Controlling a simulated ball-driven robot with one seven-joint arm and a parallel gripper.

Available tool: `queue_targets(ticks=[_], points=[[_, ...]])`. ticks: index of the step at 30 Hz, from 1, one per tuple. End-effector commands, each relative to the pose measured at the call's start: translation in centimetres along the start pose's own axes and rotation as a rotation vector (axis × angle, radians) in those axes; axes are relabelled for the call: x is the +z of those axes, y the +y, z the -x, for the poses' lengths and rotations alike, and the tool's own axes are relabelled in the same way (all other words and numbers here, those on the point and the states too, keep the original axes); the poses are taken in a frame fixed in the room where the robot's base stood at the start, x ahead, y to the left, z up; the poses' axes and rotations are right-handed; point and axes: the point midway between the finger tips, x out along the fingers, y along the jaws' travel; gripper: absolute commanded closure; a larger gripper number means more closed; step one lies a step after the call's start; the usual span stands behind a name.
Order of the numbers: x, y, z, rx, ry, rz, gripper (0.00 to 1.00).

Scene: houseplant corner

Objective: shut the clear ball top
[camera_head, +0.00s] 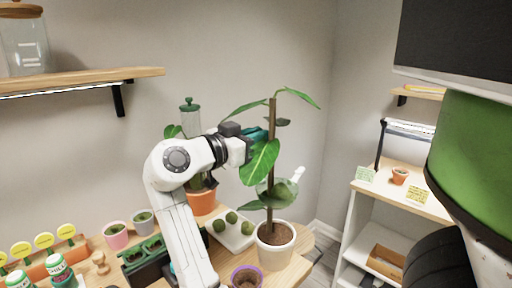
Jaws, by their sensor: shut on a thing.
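I cannot make out a clear ball top for certain. A grey-green rounded shape (284,190), possibly clear or possibly leaf, shows behind the plant's stem, with a small white piece (298,174) above it. My gripper (259,137) has teal fingers and is in front of the back wall, at the stake of the tall potted plant (276,246). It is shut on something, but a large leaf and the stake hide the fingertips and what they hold. My white arm reaches up from the bottom of the view.
A white tray (215,235) with several green balls, an orange pot (201,202), a purple-rimmed pot (247,271) and seedling pots crowd the wooden table. A clear green-capped container (190,118) stands behind my arm. A shelf unit (385,187) stands right.

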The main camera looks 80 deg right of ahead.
Motion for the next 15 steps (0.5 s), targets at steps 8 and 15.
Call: queue_targets(ticks=[8,15], points=[[0.56,-0.03,-0.11,0.002,-0.011,0.003,1.0],[0.57,-0.03,-0.11,0.002,-0.011,0.004,0.68]])
